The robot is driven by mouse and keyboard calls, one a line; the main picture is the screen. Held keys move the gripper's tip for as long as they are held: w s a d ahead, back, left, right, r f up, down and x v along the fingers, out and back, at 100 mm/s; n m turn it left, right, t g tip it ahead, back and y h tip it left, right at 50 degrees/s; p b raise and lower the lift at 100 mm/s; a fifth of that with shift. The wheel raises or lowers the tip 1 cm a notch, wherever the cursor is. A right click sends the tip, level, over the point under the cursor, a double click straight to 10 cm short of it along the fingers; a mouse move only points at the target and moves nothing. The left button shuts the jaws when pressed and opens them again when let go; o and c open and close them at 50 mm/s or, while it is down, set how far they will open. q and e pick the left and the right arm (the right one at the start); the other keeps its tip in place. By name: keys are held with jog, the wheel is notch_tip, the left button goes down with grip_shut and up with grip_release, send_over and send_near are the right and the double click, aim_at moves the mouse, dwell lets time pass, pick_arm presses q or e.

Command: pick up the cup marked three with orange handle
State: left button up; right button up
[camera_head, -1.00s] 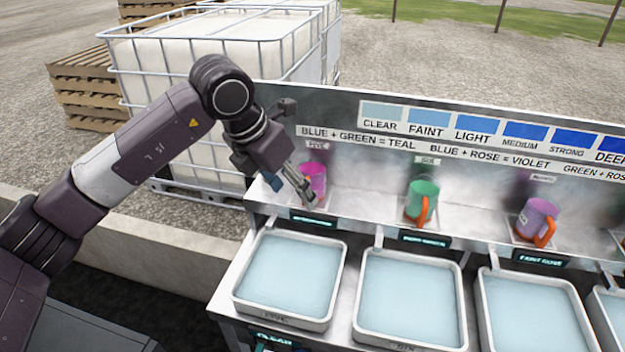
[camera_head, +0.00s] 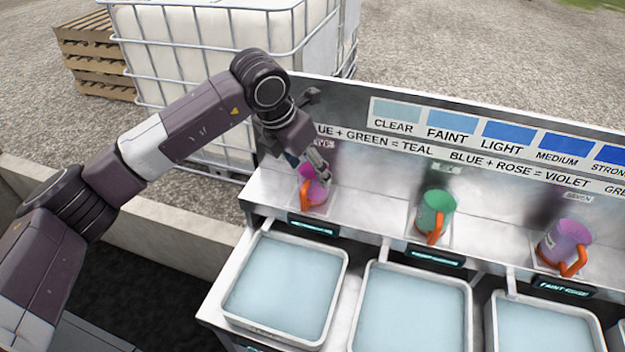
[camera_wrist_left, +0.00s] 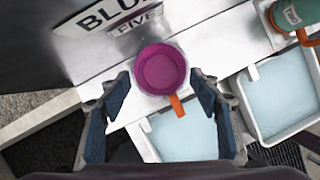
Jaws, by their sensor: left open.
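A magenta cup (camera_head: 314,194) with an orange handle stands on the metal shelf below a placard reading FIVE. It also shows from above in the left wrist view (camera_wrist_left: 162,71), empty, its orange handle pointing toward the tray. I cannot read a mark on this cup. My left gripper (camera_head: 316,167) is open at the cup and partly hides it. In the left wrist view its fingers (camera_wrist_left: 162,88) are spread to either side of the cup's near part, with nothing gripped. No cup readably marked three shows. My right gripper is not in view.
A green cup (camera_head: 437,207) and a purple cup (camera_head: 566,241), both with orange handles, stand farther right on the shelf. Trays of pale blue liquid (camera_head: 231,313) lie in front. A sign panel (camera_head: 350,150) rises behind the cups. A caged white tank (camera_head: 185,70) stands behind.

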aim_at(317, 181)
pick_arm(q)
jog(key=shift+w+d+f, duration=0.15)
jog(key=shift+w+f, duration=0.05)
jog(key=shift+f, duration=0.25)
jog(key=shift+w+d+f, duration=0.15)
jog(key=shift+w+f, duration=0.05)
jog(key=shift+f, duration=0.1)
jog(key=p+x, duration=0.2)
jog(key=x, duration=0.2)
jog(key=shift+d+p, duration=0.15)
jog(key=shift+p, duration=0.25)
jog(key=shift+w+d+f, duration=0.15)
jog(key=shift+f, duration=0.35)
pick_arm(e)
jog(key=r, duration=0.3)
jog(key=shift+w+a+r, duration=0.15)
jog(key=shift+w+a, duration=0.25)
pick_arm(q)
jog(key=c, duration=1)
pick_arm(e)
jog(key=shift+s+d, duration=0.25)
